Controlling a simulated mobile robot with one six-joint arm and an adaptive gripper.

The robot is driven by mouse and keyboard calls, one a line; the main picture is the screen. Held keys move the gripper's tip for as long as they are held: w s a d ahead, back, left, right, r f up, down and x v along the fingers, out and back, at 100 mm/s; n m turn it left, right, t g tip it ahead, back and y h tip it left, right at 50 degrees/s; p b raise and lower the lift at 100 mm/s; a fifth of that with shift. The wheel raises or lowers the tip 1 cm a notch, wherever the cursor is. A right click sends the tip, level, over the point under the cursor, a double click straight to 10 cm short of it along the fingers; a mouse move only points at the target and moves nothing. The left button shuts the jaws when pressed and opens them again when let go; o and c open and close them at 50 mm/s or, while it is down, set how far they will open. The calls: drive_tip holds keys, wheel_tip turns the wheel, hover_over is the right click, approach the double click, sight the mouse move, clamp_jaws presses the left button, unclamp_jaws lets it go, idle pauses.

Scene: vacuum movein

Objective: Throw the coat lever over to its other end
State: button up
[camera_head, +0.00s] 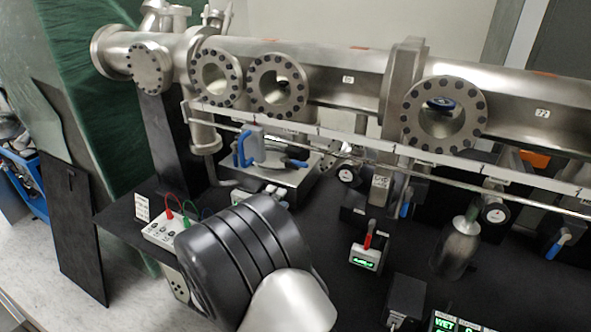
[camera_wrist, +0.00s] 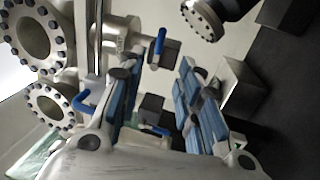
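I cannot tell for certain which lever is the coat lever, as the labels are too small to read. A red lever (camera_head: 368,241) stands upright on a small white box with a green display (camera_head: 366,257) in the head view. Several blue-handled levers also show, one (camera_head: 246,149) on the rail and one (camera_head: 407,203) below the pipe. In the wrist view my gripper (camera_wrist: 158,82) is open, its blue-padded fingers apart with nothing held. A blue lever (camera_wrist: 157,46) shows beyond the fingertips, and another blue handle (camera_wrist: 158,130) shows in the gap. My arm hides the gripper in the head view.
A large steel pipe with round flanged ports (camera_head: 444,112) spans the back, with a white rail (camera_head: 330,137) before it. A white box with coloured leads (camera_head: 167,228) sits left of my arm. A metal bottle (camera_head: 458,246) stands on the right of the black bench.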

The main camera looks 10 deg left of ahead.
sight(295, 162)
drive_tip(key=x, duration=1.2)
drive_tip(key=shift+w, duration=0.25)
drive_tip(key=shift+c, duration=0.4)
clamp_jaws()
